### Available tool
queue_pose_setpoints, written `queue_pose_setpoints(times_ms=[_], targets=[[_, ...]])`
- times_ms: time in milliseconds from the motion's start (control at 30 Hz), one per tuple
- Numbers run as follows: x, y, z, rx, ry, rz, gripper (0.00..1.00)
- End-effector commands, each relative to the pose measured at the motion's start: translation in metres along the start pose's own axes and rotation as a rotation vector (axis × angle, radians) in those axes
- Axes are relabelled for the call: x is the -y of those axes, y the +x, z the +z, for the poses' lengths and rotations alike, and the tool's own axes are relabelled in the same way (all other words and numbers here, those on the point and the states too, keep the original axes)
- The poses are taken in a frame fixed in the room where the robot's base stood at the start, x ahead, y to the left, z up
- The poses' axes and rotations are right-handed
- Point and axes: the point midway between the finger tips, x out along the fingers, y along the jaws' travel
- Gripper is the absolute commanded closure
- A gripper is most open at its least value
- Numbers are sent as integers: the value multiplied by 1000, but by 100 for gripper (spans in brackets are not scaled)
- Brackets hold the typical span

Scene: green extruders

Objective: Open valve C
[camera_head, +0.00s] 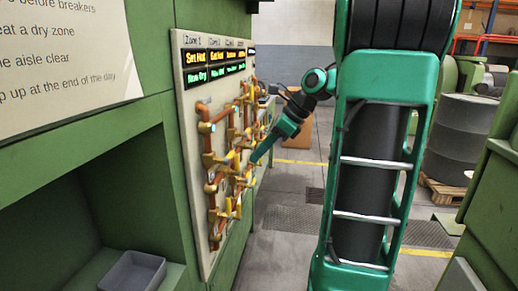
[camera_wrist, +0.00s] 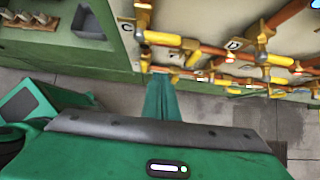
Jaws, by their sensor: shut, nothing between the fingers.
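The valve panel (camera_head: 192,150) stands on the left in the head view, with copper pipes and several yellow valve handles. In the wrist view the label C (camera_wrist: 127,27) sits at the upper left, with a yellow handle (camera_wrist: 162,39) lying sideways beside it. I take this as valve C. My gripper (camera_wrist: 162,80) is shut and empty, its green fingers pointing at the panel just below that handle in the picture. I cannot tell whether they touch anything. In the head view my gripper (camera_head: 256,158) is at the panel's right side; valve C cannot be singled out there.
In the wrist view a second yellow handle (camera_wrist: 275,60) lies right of the label D (camera_wrist: 235,44). In the head view a grey bin (camera_head: 133,272) sits in the green cabinet's recess. A barrel (camera_head: 455,135) on a pallet stands at right.

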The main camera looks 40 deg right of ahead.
Motion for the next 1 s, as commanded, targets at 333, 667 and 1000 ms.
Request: queue_pose_setpoints(times_ms=[333,667,1000], targets=[[0,57,5,-2,-5,-1,100],[0,45,36,-2,-1,0,100],[0,44,38,-1,-1,1,100]])
